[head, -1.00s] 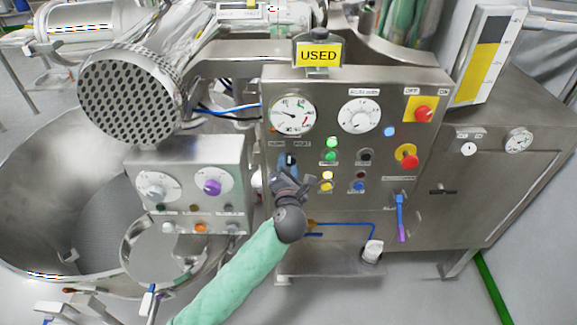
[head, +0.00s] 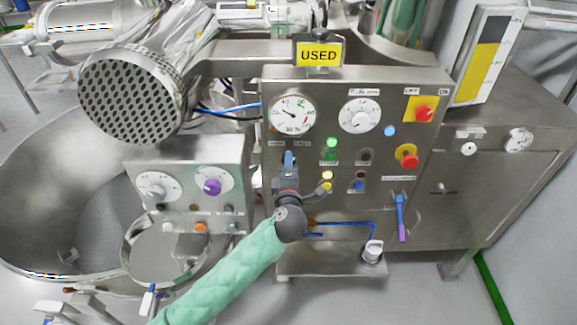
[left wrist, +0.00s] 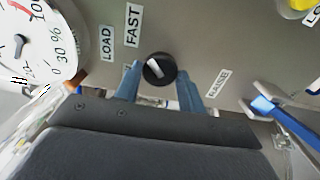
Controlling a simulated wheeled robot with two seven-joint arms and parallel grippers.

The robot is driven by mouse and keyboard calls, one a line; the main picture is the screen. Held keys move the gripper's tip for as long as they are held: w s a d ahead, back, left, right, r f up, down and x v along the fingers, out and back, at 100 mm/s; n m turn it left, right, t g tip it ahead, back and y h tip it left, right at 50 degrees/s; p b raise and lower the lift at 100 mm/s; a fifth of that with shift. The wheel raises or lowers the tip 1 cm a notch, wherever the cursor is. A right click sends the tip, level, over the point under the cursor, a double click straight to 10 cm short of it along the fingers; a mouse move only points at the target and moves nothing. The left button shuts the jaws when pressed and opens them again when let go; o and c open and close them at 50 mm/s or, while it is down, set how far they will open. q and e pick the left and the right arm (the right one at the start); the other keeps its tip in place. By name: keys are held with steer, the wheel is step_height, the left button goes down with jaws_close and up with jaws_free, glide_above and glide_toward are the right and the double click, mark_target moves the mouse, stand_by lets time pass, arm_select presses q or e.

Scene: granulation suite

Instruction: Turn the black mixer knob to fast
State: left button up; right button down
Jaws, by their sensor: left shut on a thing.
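The black mixer knob (left wrist: 159,69) shows in the left wrist view on the steel panel, with a white pointer mark slanting to the upper left. The FAST label (left wrist: 133,25) is above and left of it, and the LOAD label (left wrist: 106,42) is further left. The blue fingers of my left gripper (left wrist: 158,74) stand on both sides of the knob, shut on it. In the head view my left gripper (head: 290,162) is at the control panel (head: 420,140) below the round gauge, and it hides the knob. My right gripper is out of view.
Lit green (head: 331,143) and yellow buttons sit close right of my gripper. A red emergency button (head: 407,161) is further right. A smaller panel with a purple knob (head: 212,187) stands at left. A blue-handled lever (head: 400,210) is at lower right.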

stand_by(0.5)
arm_select(q)
steer(key=o, duration=1)
steer(key=shift+c, duration=0.2)
steer(key=s+b, duration=0.3)
steer(key=s, duration=0.4)
steer(key=shift+s+b, duration=0.4)
